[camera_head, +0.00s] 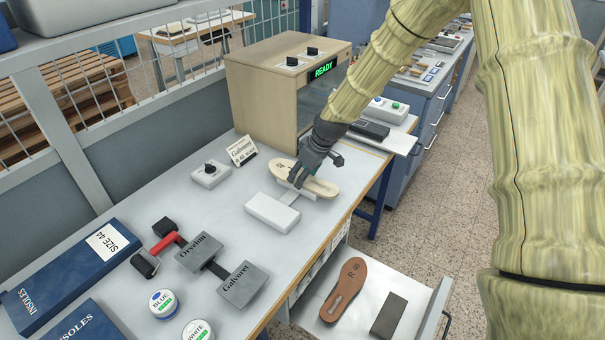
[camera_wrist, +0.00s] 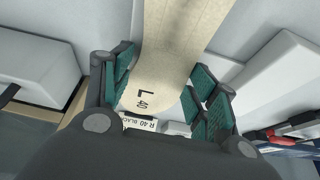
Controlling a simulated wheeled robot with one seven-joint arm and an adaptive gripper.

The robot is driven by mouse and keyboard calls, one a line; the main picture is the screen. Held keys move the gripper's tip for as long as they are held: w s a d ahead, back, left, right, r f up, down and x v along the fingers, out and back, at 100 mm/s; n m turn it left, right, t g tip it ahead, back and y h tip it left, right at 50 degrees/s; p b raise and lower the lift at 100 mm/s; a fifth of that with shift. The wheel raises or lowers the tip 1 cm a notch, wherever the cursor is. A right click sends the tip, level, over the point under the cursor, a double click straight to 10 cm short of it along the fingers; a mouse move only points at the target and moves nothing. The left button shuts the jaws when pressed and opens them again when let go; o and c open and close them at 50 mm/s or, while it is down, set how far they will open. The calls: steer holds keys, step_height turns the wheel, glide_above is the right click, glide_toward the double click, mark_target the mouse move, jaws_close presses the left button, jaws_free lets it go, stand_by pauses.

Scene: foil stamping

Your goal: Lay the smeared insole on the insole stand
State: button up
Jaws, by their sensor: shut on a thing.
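The pale beige insole (camera_head: 322,188) is at the far right part of the bench, below my gripper (camera_head: 296,178). In the wrist view the insole (camera_wrist: 180,45) runs between the teal finger pads, its rounded end marked "L 40" towards me. My gripper (camera_wrist: 160,88) is shut on this end. No smear can be made out on the face I see. A low white block (camera_head: 272,213), which looks like the insole stand, stands just in front of the insole, with a narrow white part reaching under it. I cannot tell whether the insole touches it.
A wooden machine (camera_head: 270,95) reading "READY" stands behind. A card (camera_head: 241,150) and a knob box (camera_head: 210,173) are left of the insole. Grey stamp blocks (camera_head: 243,284) and tins (camera_head: 163,303) lie nearer. An open drawer (camera_head: 376,284) holds a brown insole (camera_head: 344,290) and a dark block.

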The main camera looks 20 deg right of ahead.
steer(key=o, duration=1.1)
steer(key=shift+r, duration=0.1)
steer(key=v, duration=1.1)
steer(key=shift+s+d+r, duration=0.15)
steer(key=shift+d+r, duration=0.05)
steer(key=shift+r, duration=0.1)
